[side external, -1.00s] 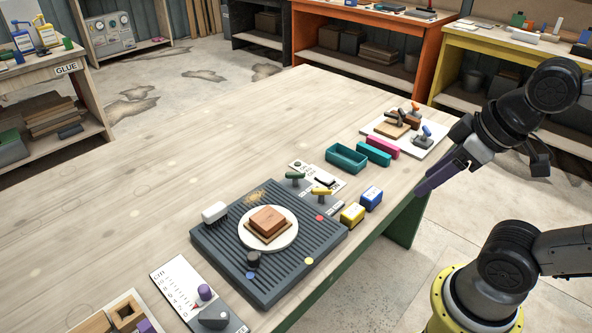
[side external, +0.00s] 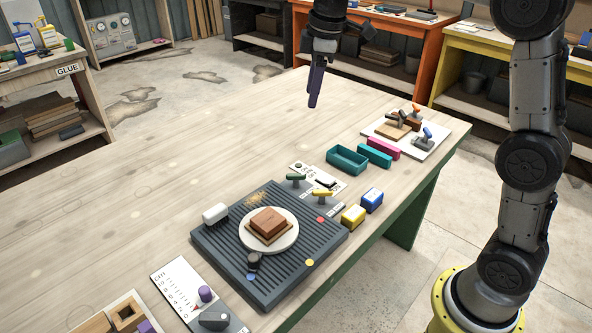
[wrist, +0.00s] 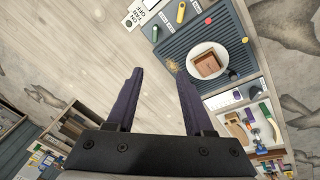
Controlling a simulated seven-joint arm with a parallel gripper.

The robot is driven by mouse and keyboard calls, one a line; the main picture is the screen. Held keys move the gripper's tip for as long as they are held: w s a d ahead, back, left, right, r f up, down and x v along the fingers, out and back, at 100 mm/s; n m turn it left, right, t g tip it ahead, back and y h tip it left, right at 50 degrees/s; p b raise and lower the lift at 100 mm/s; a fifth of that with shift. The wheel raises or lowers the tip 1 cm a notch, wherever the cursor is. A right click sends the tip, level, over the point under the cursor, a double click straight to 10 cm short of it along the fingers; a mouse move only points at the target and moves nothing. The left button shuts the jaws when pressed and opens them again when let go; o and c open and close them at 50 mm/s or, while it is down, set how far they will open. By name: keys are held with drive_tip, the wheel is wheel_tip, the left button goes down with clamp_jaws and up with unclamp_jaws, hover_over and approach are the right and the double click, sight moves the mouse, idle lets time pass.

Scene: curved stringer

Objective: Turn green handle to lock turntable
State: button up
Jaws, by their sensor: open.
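The green handle (side external: 295,178) is a small T-shaped lever at the back edge of the dark grey grooved board. In the wrist view the green handle (wrist: 155,33) is near the board's corner. The round white turntable (side external: 287,238) sits on the board (side external: 220,252) and bears a brown wooden block (side external: 268,220). A yellow handle (side external: 322,193) stands beside the green one. My gripper (side external: 314,102) is high over the far part of the table, well apart from the green handle. Its two purple fingers (wrist: 160,75) are spread, with nothing between them.
Yellow (side external: 353,216) and blue (side external: 372,199) boxes stand right of the board. The table's left side is clear.

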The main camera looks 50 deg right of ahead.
drive_tip(key=w+d+f+g, duration=0.1)
drive_tip(key=w+f, duration=0.4)
drive_tip(key=f, duration=0.1)
drive_tip(key=g, duration=0.1)
hover_over(296, 174)
wheel_tip(296, 174, down, 7)
wheel_tip(296, 174, down, 13)
drive_tip(key=shift+f, duration=0.2)
clamp_jaws()
